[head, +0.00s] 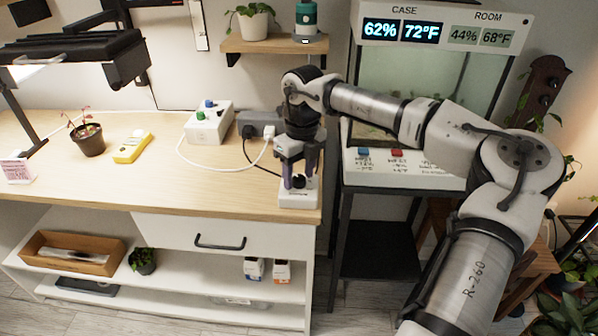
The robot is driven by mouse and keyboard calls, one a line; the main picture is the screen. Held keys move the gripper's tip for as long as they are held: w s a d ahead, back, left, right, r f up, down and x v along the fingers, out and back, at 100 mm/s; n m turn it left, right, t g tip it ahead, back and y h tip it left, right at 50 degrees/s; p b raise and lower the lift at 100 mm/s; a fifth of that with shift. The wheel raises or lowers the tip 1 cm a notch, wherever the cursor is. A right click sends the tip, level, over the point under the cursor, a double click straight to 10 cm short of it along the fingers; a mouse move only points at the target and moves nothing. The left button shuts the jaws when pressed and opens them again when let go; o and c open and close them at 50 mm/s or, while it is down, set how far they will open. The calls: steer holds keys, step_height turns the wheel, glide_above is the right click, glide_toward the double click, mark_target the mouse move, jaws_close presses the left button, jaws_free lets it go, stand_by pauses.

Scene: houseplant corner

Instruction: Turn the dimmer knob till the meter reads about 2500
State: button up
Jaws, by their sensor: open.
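My gripper (299,172) points down at the right end of the wooden bench, with its two dark purplish fingers apart. Below it is a small white box, which looks like the dimmer (298,200), with a round black knob (298,182) on top. The knob shows between the fingertips; I cannot tell whether either finger touches it. A yellow handheld device, which looks like the meter (131,148), lies on the bench at left; its reading is too small to make out.
A potted seedling (88,138) stands under a black lamp (80,52) at left. Behind my gripper are a grey power block (258,124) with cables and a white box (208,124) with coloured knobs. A glass case (430,85) stands at right. The bench's middle front is clear.

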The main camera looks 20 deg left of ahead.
mark_target(301, 176)
step_height(301, 176, up, 14)
steer(key=shift+w+d+b, duration=0.2)
steer(key=shift+w+b, duration=0.1)
steer(key=shift+b, duration=0.05)
steer(key=shift+f, duration=0.1)
stand_by(0.4)
